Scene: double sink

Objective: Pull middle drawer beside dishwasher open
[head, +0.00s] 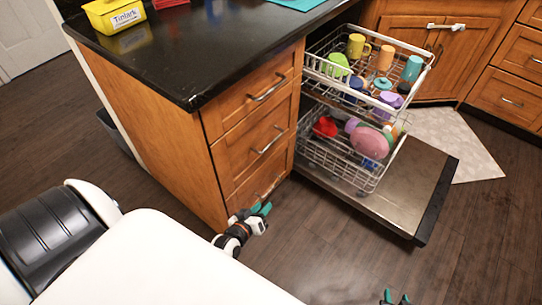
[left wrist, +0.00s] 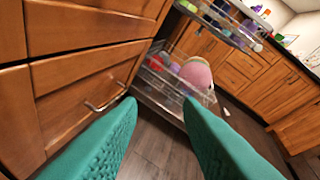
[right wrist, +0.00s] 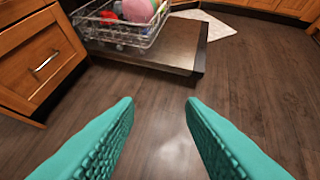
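The middle drawer (head: 245,142) is a wooden front with a metal bar handle (head: 268,140), between the top drawer (head: 240,100) and bottom drawer (head: 250,190), left of the open dishwasher. All three look shut. My left gripper (head: 262,208) is open and empty, low in front of the bottom drawer and below the middle handle. In the left wrist view its teal fingers (left wrist: 160,112) are spread, with a drawer handle (left wrist: 106,98) beyond the left finger; I cannot tell which drawer it belongs to. My right gripper (head: 396,299) is open and empty over the floor, its fingers (right wrist: 160,105) apart.
The dishwasher door (head: 410,190) lies lowered, right of the drawers. Its racks (head: 345,165) are pulled out, holding cups and dishes. A black countertop (head: 190,60) overhangs the drawers, with a yellow bin (head: 112,14) on it. The wooden floor (head: 310,235) in front is clear.

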